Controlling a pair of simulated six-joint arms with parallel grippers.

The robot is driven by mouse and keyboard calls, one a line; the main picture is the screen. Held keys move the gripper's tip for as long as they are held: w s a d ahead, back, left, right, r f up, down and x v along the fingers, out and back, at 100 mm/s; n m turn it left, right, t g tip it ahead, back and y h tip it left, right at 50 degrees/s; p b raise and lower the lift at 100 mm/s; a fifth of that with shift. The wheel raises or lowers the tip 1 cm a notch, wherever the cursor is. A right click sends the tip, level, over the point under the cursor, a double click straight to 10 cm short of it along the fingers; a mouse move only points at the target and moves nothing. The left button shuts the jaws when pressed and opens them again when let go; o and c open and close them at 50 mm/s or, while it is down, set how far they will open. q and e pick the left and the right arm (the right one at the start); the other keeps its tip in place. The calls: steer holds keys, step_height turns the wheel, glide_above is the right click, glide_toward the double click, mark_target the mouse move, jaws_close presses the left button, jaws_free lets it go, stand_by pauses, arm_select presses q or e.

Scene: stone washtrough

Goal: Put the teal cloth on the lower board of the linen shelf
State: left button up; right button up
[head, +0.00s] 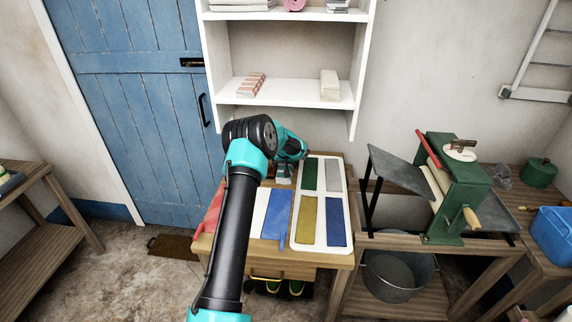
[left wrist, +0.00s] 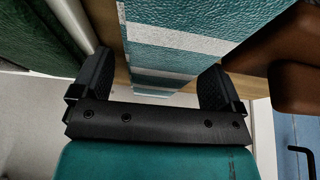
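The teal cloth with white stripes (left wrist: 165,58) shows in the left wrist view, between and beyond the fingers of my left gripper (left wrist: 158,82). The fingers are apart, and I cannot tell whether they touch the cloth. In the head view my left gripper (head: 284,176) points down at the back of the wooden table, beside the tray; my arm hides much of this spot, and I cannot make out the teal cloth there. The white linen shelf's lower board (head: 290,93) holds a red-striped folded cloth (head: 251,84) at left and a cream folded cloth (head: 329,84) at right. My right gripper is not in view.
A white tray (head: 320,248) with green, grey, ochre and blue sections lies on the table. Red (head: 208,216) and blue (head: 277,218) cloths lie left of it. A green mangle (head: 462,195) stands at right. The middle of the lower board is free.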

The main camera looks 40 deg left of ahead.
arm_select(q)
steer(key=shift+o, duration=0.3)
steer(key=shift+r, duration=0.1)
steer(key=shift+r, duration=0.25)
steer(key=shift+v, duration=3.55)
steer(key=shift+c, duration=1.1)
